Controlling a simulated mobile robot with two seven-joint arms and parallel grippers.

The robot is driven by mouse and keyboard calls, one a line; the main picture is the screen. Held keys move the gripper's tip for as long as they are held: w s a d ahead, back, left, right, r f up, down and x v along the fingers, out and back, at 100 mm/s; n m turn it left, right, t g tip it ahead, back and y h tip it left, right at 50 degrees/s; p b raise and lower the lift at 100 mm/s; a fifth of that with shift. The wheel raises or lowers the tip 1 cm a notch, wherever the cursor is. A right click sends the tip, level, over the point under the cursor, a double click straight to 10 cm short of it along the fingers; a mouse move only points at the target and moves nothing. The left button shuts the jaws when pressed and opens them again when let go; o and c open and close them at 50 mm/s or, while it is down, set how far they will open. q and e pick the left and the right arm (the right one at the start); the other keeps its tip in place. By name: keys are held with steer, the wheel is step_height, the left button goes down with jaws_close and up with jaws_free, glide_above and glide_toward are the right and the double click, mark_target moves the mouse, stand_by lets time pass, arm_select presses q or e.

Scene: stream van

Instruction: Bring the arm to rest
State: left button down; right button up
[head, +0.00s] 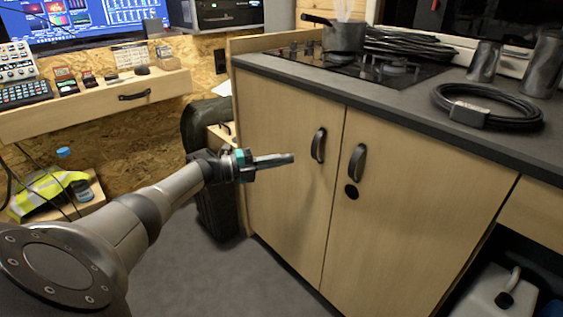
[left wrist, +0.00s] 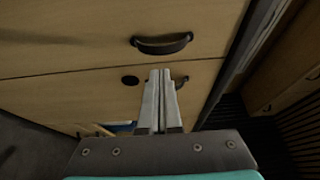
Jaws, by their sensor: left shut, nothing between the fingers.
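My left arm comes in from the lower left in the head view. Its gripper (head: 272,160) is shut and empty, with the fingers pointing right in front of the wooden cabinet doors (head: 265,210). The fingertips appear apart from the door handles. In the left wrist view, the two closed fingers (left wrist: 160,75) lie side by side with nothing between them. A dark door handle (left wrist: 161,44) shows just beyond them, with a round black lock (left wrist: 130,80) beside it. My right gripper is in neither view.
The dark counter (head: 400,110) above the doors holds a pot (head: 343,37), a hob, coiled cables (head: 487,108) and metal cups. A desk shelf (head: 95,105) is at the left. A white canister (head: 495,292) stands at the lower right. The grey floor (head: 215,280) below the gripper is clear.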

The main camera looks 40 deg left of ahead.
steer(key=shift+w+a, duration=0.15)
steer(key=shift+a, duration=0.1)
